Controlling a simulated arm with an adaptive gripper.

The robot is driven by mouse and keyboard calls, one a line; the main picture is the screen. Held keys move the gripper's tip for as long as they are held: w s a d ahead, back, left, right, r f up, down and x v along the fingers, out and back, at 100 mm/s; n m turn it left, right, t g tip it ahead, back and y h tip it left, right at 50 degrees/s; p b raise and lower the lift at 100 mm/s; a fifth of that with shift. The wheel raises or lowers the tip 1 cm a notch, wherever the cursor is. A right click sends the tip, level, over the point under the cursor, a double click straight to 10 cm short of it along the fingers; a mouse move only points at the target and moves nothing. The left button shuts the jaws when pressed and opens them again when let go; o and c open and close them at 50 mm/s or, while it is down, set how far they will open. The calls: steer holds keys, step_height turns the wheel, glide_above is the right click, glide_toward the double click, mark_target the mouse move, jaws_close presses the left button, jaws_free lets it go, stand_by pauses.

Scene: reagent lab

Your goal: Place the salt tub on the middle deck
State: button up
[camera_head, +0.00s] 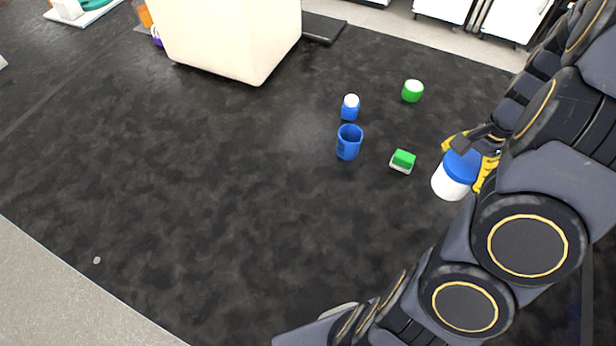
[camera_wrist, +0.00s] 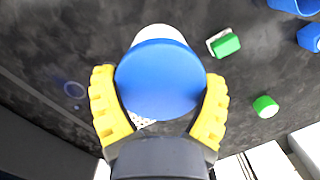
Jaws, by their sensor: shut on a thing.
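A white tub with a blue lid (camera_head: 450,184), which I take to be the salt tub, is at the right of the head view. My gripper (camera_head: 468,158) is shut on it. In the wrist view the yellow fingers lie on both sides of the blue lid (camera_wrist: 160,82), and the white body shows beyond it. The tub looks tilted in the head view; its height above the black surface is hard to tell. I cannot make out a middle deck in either view.
On the black bench (camera_head: 200,190) stand a blue cup (camera_head: 348,145), a blue bottle with white cap (camera_head: 350,108), a green-and-white block (camera_head: 402,161) and a green round jar (camera_head: 412,91). A large cream box (camera_head: 230,35) stands behind. The bench's left and front are mostly clear.

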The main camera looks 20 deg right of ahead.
steer(key=w+a+n, duration=0.4)
steer(key=w+a, duration=0.5)
steer(key=a, duration=0.2)
steer(key=w+a+n+g+h, duration=0.1)
steer(key=a+n, duration=0.8)
steer(key=a, duration=2)
steer(key=shift+w+a+r+g, duration=0.3)
steer(key=shift+w+r, duration=0.1)
steer(key=shift+w, duration=0.25)
steer(key=s+a+n, duration=0.1)
steer(key=s+a, duration=0.2)
steer(key=a, duration=0.1)
steer(key=s+a+n, duration=0.2)
steer(key=s+a, duration=0.1)
steer(key=a, duration=0.1)
steer(key=s+a+n, duration=0.1)
steer(key=s+a, duration=0.1)
steer(key=a, duration=0.2)
steer(key=shift+s+a+r+h, duration=0.1)
steer(key=shift+s+a+h, duration=0.1)
steer(key=shift+s+h, duration=0.2)
steer(key=shift+w+a+f, duration=1.6)
steer(key=shift+a+f, duration=0.1)
steer(key=shift+f, duration=0.45)
steer(key=shift+w+a+f, duration=1.6)
steer(key=shift+a+f, duration=0.05)
steer(key=shift+f, duration=0.55)
steer(key=shift+w+a+f, duration=1.6)
steer(key=shift+a+f, duration=0.1)
steer(key=shift+f, duration=0.45)
